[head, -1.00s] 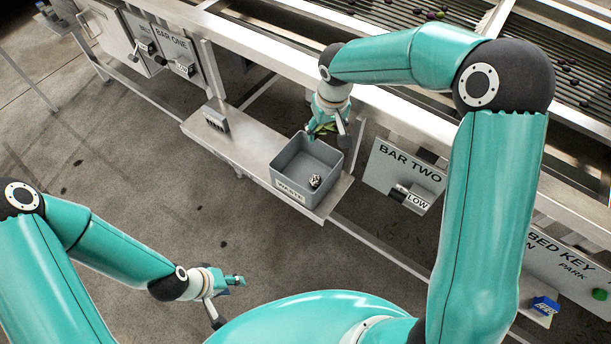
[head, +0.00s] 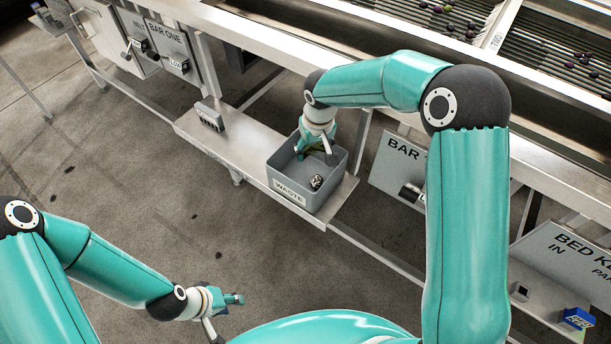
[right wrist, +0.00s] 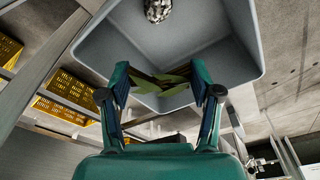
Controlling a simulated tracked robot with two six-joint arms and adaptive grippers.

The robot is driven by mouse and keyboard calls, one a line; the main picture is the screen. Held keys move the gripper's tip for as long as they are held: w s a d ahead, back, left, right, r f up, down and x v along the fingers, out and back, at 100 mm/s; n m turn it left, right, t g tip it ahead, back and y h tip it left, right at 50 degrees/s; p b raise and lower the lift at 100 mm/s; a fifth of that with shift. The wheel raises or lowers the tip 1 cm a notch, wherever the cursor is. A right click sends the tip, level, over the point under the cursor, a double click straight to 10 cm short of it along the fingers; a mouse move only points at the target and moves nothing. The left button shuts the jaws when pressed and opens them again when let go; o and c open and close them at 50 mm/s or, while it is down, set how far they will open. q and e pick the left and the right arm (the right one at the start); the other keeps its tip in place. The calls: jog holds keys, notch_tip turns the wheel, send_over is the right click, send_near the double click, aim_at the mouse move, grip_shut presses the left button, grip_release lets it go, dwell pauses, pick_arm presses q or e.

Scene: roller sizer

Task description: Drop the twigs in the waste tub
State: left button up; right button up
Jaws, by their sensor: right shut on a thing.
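The grey waste tub (head: 292,194), labelled WASTE, stands on a metal shelf below the machine. A speckled black-and-white lump (head: 317,182) lies in it; it also shows in the right wrist view (right wrist: 158,9). My right gripper (head: 316,153) points down over the far part of the tub's opening. In the right wrist view my right gripper (right wrist: 160,90) is shut on the green and brown twigs (right wrist: 161,78), with the tub's inside behind them. My left gripper (head: 235,299) is low over the floor at the left, apart from everything; its finger opening is too small to tell.
A small grey block (head: 210,117) stands on the shelf (head: 240,158) left of the tub. The BAR TWO panel (head: 397,170) is right of the tub. Dark fruits lie on the rollers (head: 570,80) at upper right. A blue object (head: 577,318) is at lower right. Yellow crates (right wrist: 62,110) show in the right wrist view.

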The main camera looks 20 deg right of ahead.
jog(key=shift+f, duration=0.2)
jog(key=o, duration=0.9)
jog(key=shift+r, duration=0.6)
jog(key=r, duration=0.3)
jog(key=s+r, duration=0.1)
jog(key=r, duration=0.6)
jog(key=shift+s+r, duration=0.3)
jog(key=shift+s, duration=0.1)
